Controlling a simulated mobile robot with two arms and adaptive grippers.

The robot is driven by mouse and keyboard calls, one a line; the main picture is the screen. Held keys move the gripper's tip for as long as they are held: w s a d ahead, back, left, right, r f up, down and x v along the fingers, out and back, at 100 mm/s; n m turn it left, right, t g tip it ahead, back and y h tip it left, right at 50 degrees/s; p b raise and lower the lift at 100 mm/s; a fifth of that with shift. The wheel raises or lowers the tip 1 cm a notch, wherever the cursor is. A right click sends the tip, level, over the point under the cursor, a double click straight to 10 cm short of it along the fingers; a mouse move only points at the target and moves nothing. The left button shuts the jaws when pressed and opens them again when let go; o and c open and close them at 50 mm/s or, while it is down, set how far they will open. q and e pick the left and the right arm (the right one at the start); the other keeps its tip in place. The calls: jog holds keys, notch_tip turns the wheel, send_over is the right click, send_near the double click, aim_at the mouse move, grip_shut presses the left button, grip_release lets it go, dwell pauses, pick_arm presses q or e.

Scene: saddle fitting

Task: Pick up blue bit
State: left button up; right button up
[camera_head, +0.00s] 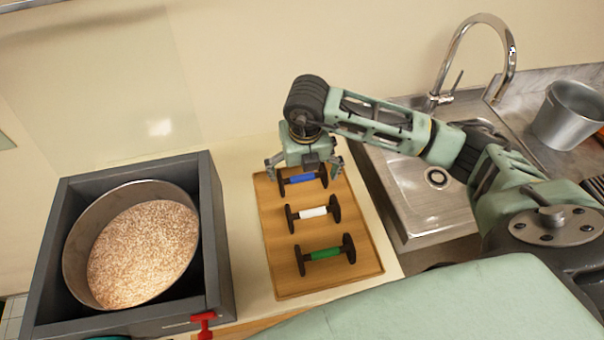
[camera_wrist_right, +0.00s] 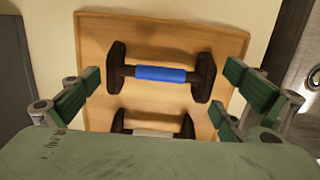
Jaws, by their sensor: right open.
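The blue bit (camera_head: 302,178) lies at the far end of a wooden board (camera_head: 285,280), a blue bar between two dark end pieces. It also shows in the right wrist view (camera_wrist_right: 160,73), lying across the board between the spread fingers. My right gripper (camera_head: 304,172) is over it, open and empty, with one finger toward each end piece. In the wrist view the right gripper's green finger pads (camera_wrist_right: 160,95) stand apart from the bit on both sides. My left gripper is not in view.
A white bit (camera_head: 313,212) and a green bit (camera_head: 325,254) lie nearer on the board. A grey box (camera_head: 215,250) holding a round pan of grain (camera_head: 145,250) stands left. A sink (camera_head: 425,205) with a tall faucet (camera_head: 505,50) and a metal pot (camera_head: 568,115) are right.

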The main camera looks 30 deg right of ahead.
jog(key=shift+w+f, duration=0.15)
jog(key=shift+f, duration=1.2)
jog(key=shift+c, duration=0.5)
jog(key=c, duration=0.9)
